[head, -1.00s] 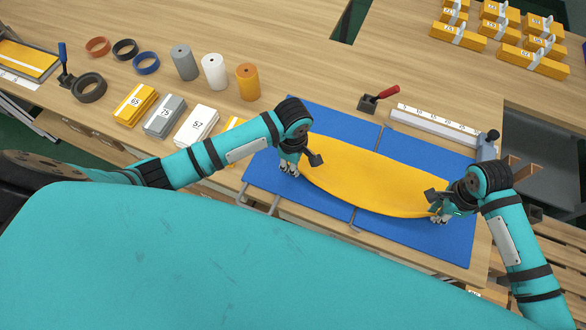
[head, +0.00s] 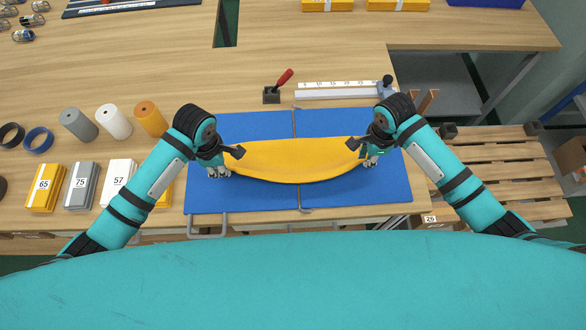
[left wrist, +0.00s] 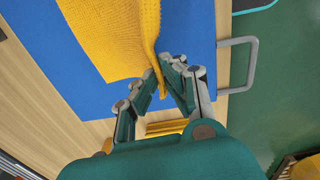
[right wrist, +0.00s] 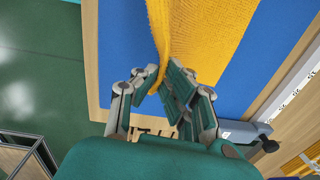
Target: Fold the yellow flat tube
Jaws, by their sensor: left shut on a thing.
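The yellow flat tube (head: 290,160) lies across the blue folding board (head: 335,202) in the head view. Its near edge bows toward me and stands slightly raised between the hands. My left gripper (head: 222,166) is at the tube's left end; in the left wrist view its fingers (left wrist: 166,76) are shut on the tube's edge (left wrist: 148,50). My right gripper (head: 368,158) is at the right end; in the right wrist view its fingers (right wrist: 165,82) pinch the tube's edge (right wrist: 163,45). The grippers partly hide both ends of the tube.
A white ruler (head: 335,90) and a red-handled tool (head: 276,90) stand behind the board. Left of it are grey, white and orange rolls (head: 150,119) and folded bundles (head: 82,185). The wood table (head: 200,60) is clear at the back middle.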

